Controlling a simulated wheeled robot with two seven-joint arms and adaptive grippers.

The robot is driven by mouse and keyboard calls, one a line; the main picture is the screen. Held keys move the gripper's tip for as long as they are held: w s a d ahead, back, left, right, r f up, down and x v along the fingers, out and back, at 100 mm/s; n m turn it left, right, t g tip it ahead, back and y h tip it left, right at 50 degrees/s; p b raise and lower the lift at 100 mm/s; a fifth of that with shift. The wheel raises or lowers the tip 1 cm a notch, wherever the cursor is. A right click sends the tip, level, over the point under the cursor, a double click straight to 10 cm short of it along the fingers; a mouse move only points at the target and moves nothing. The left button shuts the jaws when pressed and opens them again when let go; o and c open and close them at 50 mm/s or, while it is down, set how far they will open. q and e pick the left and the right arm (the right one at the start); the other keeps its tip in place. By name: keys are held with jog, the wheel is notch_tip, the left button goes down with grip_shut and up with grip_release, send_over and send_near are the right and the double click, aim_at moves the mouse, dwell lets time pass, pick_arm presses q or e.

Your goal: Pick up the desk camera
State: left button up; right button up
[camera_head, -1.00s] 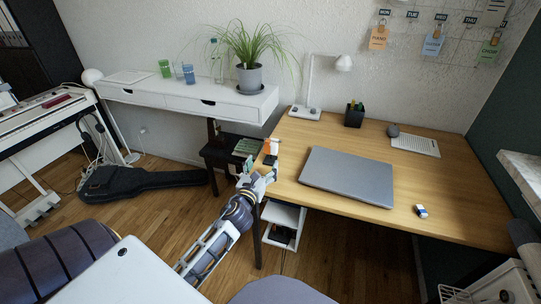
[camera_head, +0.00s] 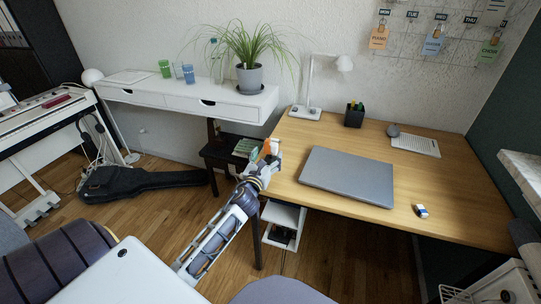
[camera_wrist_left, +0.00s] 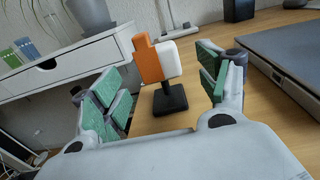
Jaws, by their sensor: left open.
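The desk camera (camera_wrist_left: 153,60) has an orange and white head on a black stand (camera_wrist_left: 168,99). It stands upright on the wooden desk near its left edge. In the head view, its orange part (camera_head: 267,148) shows just behind my left gripper (camera_head: 263,163), which hides most of it. In the left wrist view, my left gripper (camera_wrist_left: 162,82) is open, its green-padded fingers to the left and right of the camera, with gaps on both sides. My right gripper is not in view.
A closed laptop (camera_head: 348,176) lies to the right on the desk (camera_head: 450,185). A white lamp (camera_head: 309,95) and a black pen cup (camera_head: 354,116) stand at the back. A white shelf (camera_head: 180,103) with a plant is at left.

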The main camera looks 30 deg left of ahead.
aim_at(269, 151)
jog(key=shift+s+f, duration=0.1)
pick_arm(q)
jog(key=shift+w+a, duration=0.1)
jog(key=shift+w, duration=0.1)
jog(key=shift+w+a, duration=0.15)
jog(key=shift+w, duration=0.35)
jog(key=shift+b+x, duration=0.3)
jog(key=shift+x, duration=1.6)
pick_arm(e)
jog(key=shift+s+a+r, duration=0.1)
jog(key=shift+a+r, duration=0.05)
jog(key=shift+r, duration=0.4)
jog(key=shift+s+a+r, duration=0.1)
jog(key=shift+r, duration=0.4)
pick_arm(q)
jog(key=shift+s, duration=0.1)
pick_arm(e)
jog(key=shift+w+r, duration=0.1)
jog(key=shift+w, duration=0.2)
pick_arm(q)
jog(key=shift+r, duration=0.1)
jog(key=c, duration=1.3)
jog(key=shift+c, duration=0.2)
jog(key=shift+r, duration=0.1)
